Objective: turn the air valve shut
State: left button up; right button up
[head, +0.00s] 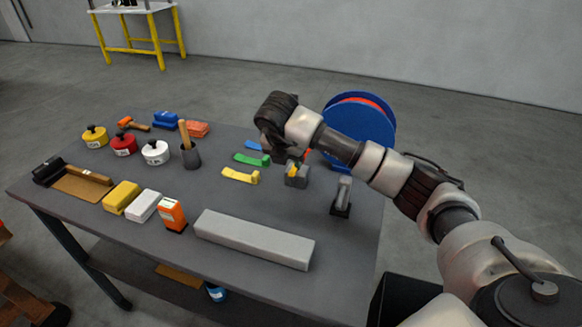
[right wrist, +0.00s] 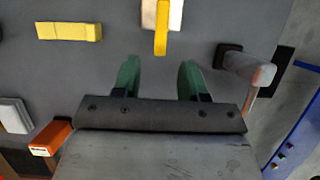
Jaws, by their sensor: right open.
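The air valve appears to be the small grey block (head: 297,180) with a yellow lever (head: 292,167) on the right part of the table. In the right wrist view, the yellow lever (right wrist: 161,38) lies just ahead of my fingers, pointing towards the gap between them. Its pale block (right wrist: 176,14) is cut by the top edge. My right gripper (right wrist: 160,78) is open and empty, its green fingers apart and not around the lever. In the head view, the right gripper (head: 276,140) hangs over the table just left of and above the valve; its fingertips are hidden. My left gripper is not in view.
A grey upright handle on a dark base (head: 341,197) stands right of the valve. Yellow (head: 240,176) and green (head: 252,159) pieces lie to its left. A long grey bar (head: 254,239) lies in front. A blue reel (head: 365,118) stands behind. Several pots, boxes and tools fill the left side.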

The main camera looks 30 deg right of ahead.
jog(key=v, duration=0.5)
jog(key=shift+a+r+b, duration=0.1)
jog(key=shift+r+b, duration=0.2)
jog(key=shift+b, duration=0.05)
